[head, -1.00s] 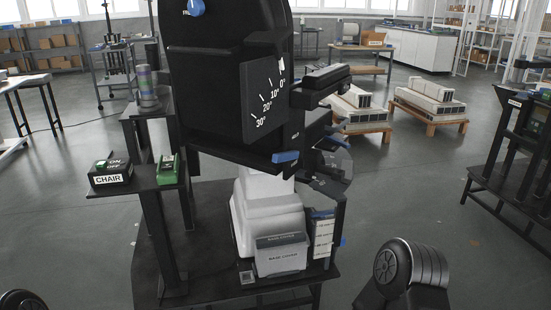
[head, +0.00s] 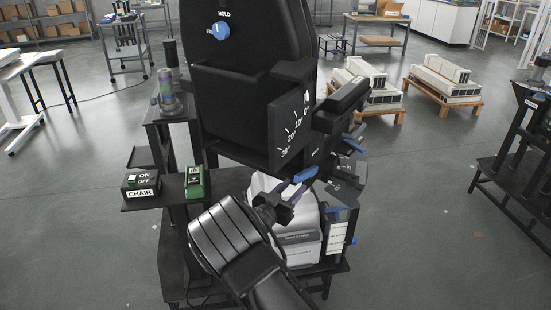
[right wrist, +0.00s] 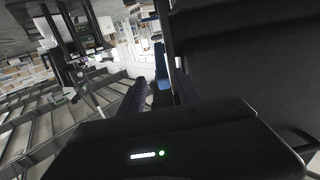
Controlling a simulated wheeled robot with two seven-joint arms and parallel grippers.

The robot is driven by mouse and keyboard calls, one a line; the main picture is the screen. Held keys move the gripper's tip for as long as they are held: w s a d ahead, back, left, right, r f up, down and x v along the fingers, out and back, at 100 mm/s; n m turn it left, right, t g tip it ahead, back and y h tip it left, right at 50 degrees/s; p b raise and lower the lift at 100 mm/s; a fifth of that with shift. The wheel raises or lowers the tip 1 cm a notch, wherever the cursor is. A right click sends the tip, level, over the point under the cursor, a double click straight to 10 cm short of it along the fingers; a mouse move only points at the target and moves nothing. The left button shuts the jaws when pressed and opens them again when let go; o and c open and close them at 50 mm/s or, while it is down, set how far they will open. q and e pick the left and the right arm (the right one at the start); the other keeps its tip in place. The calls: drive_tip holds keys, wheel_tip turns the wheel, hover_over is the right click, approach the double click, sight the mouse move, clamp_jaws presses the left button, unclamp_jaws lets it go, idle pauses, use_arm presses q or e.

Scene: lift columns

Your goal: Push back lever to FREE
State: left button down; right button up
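A black chair back (head: 235,110) stands in the middle of the head view. High on it is a round blue knob (head: 221,30) with a white mark, beside the words HOLD and a partly readable FR. Lower down, a blue lever handle (head: 306,174) sticks out below the angle scale (head: 290,128). My right gripper (head: 290,190) is close to this handle, just below and left of it. In the right wrist view its fingers (right wrist: 162,92) stand apart, with a blue piece (right wrist: 161,64) ahead in the gap. I cannot tell whether they touch. My left gripper is out of view.
A side shelf at left holds the CHAIR ON/OFF box (head: 141,184) and a green box (head: 196,183). White base covers (head: 298,243) sit below the lever. Smaller blue handles (head: 352,140) are at right. Floor at right is open before another black stand (head: 510,150).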

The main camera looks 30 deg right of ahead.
sight(302, 173)
drive_tip(key=shift+w+a+r, duration=0.15)
drive_tip(key=shift+w+r, duration=0.05)
drive_tip(key=shift+r, duration=0.6)
drive_tip(key=shift+f, duration=0.1)
drive_tip(key=shift+p+x, duration=0.55)
drive_tip(key=shift+x, duration=3.45)
drive_tip(key=shift+s, duration=0.1)
drive_tip(key=shift+c, duration=0.2)
clamp_jaws()
